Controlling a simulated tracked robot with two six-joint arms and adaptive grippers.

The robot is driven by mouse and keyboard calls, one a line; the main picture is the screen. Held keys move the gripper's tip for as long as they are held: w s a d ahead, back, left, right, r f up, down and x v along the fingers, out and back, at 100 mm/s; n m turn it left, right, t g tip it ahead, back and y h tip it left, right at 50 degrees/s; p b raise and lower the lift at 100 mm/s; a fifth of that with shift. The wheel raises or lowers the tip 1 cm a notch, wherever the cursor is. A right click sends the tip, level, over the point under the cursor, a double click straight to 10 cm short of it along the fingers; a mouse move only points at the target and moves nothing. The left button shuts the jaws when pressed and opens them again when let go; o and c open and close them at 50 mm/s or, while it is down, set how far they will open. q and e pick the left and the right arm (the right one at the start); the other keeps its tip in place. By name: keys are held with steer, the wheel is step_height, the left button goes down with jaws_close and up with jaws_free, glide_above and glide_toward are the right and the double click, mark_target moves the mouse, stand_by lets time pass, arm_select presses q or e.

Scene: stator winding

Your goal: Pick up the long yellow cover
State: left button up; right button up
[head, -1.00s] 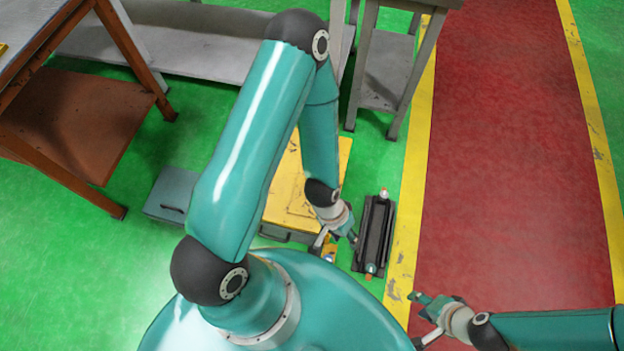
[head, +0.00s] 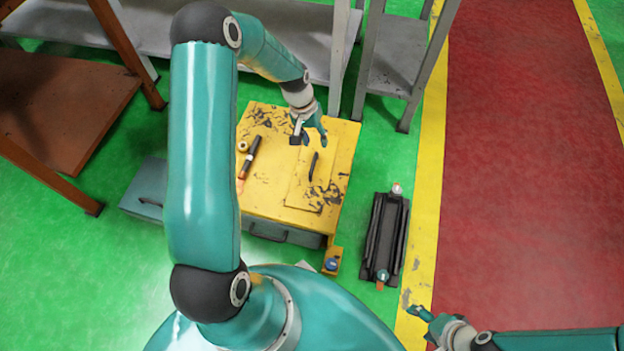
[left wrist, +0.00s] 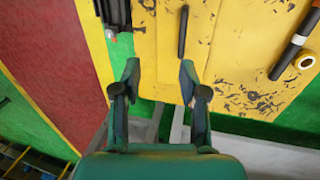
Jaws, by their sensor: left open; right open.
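The long yellow cover (head: 302,187) lies flat on top of the yellow cabinet (head: 262,196), with worn dark patches and a black handle (head: 314,167) along its middle. In the left wrist view the cover (left wrist: 204,36) and its handle (left wrist: 183,32) show ahead of the fingers. My left gripper (head: 308,139) is open and empty, near the far end of the cover; its exact height above it is hard to tell. In the left wrist view my left gripper's fingers (left wrist: 159,82) are apart with nothing between them. My right gripper (head: 424,321) is open at the bottom right, away from the cabinet.
A black tool (head: 249,157) and a roll of tape (head: 243,146) lie left of the cover. A black tray-like device (head: 385,238) stands on the floor to the right. Grey benches (head: 277,40) stand behind. The red floor lane is clear.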

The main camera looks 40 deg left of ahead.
arm_select(q)
steer(key=a+b, duration=0.1)
steer(key=a, duration=0.3)
steer(key=b, duration=0.3)
glide_toward(313, 163)
steer(key=shift+n, duration=0.3)
steer(key=x, duration=0.5)
steer(key=shift+w+f, duration=0.25)
steer(key=shift+f, duration=0.15)
steer(key=x, duration=0.1)
steer(key=b+x, duration=0.1)
steer(key=x, duration=0.3)
steer(key=shift+s+f, duration=0.1)
steer(key=shift+s, duration=0.15)
jaws_close()
arm_select(e)
step_height(313, 163, down, 7)
steer(key=shift+r, duration=0.15)
